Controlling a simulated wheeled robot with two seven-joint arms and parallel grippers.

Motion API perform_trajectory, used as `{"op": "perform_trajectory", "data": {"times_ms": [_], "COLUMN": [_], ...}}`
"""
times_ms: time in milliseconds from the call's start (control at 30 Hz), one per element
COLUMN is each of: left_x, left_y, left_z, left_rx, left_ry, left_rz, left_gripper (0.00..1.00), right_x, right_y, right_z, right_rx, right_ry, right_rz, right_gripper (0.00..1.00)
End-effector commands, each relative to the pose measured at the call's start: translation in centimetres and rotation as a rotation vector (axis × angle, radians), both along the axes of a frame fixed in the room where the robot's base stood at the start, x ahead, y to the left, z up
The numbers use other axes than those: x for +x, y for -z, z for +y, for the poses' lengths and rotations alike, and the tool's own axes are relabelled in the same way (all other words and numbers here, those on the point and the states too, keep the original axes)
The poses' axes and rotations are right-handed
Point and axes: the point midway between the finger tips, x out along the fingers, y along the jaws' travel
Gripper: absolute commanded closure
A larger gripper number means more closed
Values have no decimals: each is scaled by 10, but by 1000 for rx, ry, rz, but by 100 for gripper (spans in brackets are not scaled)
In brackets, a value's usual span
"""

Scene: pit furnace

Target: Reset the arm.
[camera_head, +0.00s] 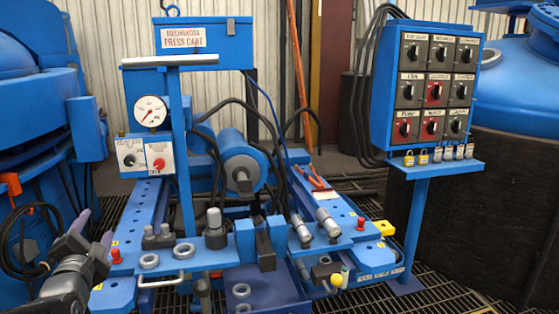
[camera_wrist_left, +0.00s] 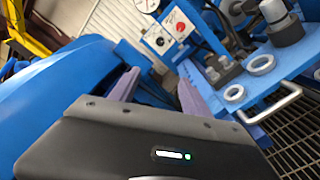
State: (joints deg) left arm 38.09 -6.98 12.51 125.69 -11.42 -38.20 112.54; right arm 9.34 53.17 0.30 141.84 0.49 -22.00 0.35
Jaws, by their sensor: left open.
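My left gripper (camera_head: 94,228) is at the lower left of the head view, with its two purple fingers pointing up and apart. It is open, with nothing seen between the fingers. It is left of the blue press cart (camera_head: 180,195), in front of the blue round vessel at the left. In the left wrist view the fingers (camera_wrist_left: 120,86) show above the dark gripper body, with the cart's gauge (camera_wrist_left: 148,4) and metal rings (camera_wrist_left: 261,65) beyond and to the right. My right gripper is not in view.
The press cart carries a gauge (camera_head: 150,111), a cylinder (camera_head: 243,158), metal rings and a front handle (camera_head: 161,282). A switch panel (camera_head: 430,88) with padlocks stands right of it. A blue vessel (camera_head: 40,110) is close at the left. Dark grating floor (camera_head: 440,295) lies open at lower right.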

Motion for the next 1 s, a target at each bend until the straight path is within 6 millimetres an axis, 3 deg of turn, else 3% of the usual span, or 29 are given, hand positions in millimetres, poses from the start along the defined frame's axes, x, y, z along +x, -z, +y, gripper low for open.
{"op": "perform_trajectory", "data": {"times_ms": [367, 467, 567, 667, 767, 867, 1000], "left_x": [-1, -3, -4, -2, -1, -7, -32], "left_y": [10, 21, 47, 92, 156, 230, 324], "left_z": [0, 0, -1, -10, -34, -74, -139], "left_rx": [268, 374, 487, 616, 761, 906, 1073], "left_ry": [-7, -7, 9, 66, 185, 361, 650], "left_rz": [136, 208, 309, 443, 601, 743, 875], "left_gripper": [45, 45, 45, 45, 45, 45, 45], "right_x": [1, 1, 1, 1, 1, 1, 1], "right_y": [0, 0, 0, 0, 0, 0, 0], "right_z": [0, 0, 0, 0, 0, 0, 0], "right_rx": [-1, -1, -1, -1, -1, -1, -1], "right_ry": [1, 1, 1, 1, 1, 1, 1], "right_rz": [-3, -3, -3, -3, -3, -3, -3], "right_gripper": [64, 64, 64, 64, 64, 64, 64]}}
